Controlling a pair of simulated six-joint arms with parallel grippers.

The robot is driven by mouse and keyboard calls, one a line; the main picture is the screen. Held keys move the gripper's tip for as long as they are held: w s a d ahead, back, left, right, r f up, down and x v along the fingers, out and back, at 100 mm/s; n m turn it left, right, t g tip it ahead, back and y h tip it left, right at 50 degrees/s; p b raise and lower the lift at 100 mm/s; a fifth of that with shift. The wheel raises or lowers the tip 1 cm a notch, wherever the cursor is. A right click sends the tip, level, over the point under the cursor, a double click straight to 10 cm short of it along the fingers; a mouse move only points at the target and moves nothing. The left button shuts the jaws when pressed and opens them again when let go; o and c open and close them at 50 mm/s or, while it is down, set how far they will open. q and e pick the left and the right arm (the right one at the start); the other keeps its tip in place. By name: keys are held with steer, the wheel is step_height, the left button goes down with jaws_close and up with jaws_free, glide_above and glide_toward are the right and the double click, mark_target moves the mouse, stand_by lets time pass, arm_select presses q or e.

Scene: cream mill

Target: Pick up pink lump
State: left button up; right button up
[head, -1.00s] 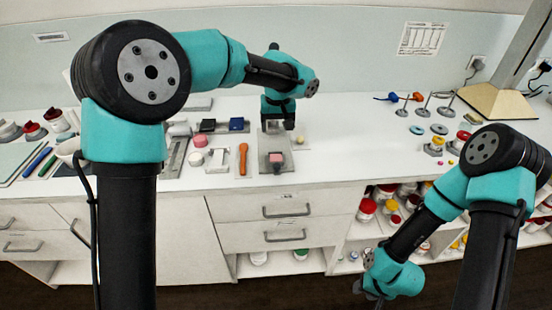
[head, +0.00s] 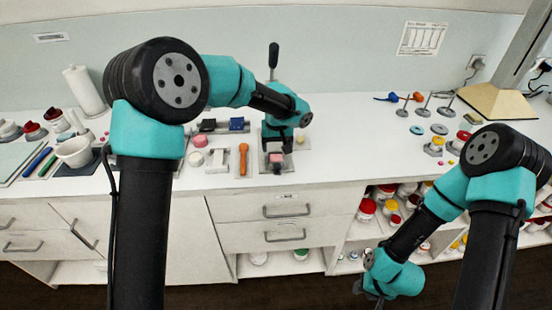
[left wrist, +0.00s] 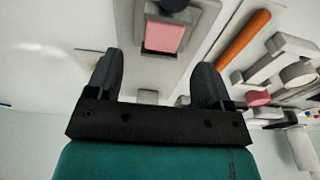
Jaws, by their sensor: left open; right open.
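The pink lump (head: 276,157) sits on a grey block on a small grey plate near the bench's front edge. In the left wrist view the pink lump (left wrist: 163,38) lies just beyond my fingertips, roughly centred between them. My left gripper (head: 276,148) points down close over it; in the left wrist view the gripper (left wrist: 158,75) is open with nothing between its fingers. I cannot tell the exact height gap. My right gripper (head: 374,289) hangs low in front of the shelves, away from the bench top, its fingers small in view.
An orange-handled tool (head: 243,158) lies left of the plate, with a pink-topped round item (head: 200,141) further left. A black upright handle (head: 273,60) stands behind my left wrist. Metal stands (head: 427,108) and rings are at right. Bench between is clear.

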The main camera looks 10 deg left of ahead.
mark_target(276, 155)
arm_select(q)
steer(key=f, duration=0.5)
steer(key=shift+w+a, duration=0.2)
steer(key=c, duration=1.1)
steer(key=shift+o, duration=0.2)
steer(key=shift+r, duration=0.1)
steer(key=shift+r, duration=1.6)
steer(key=shift+s+d+r, duration=0.1)
steer(key=shift+s+r, duration=0.05)
steer(key=shift+s, duration=0.2)
steer(key=s+d+r, duration=0.1)
steer(key=s+d, duration=0.1)
steer(key=s, duration=1.3)
steer(key=shift+d+r, duration=0.2)
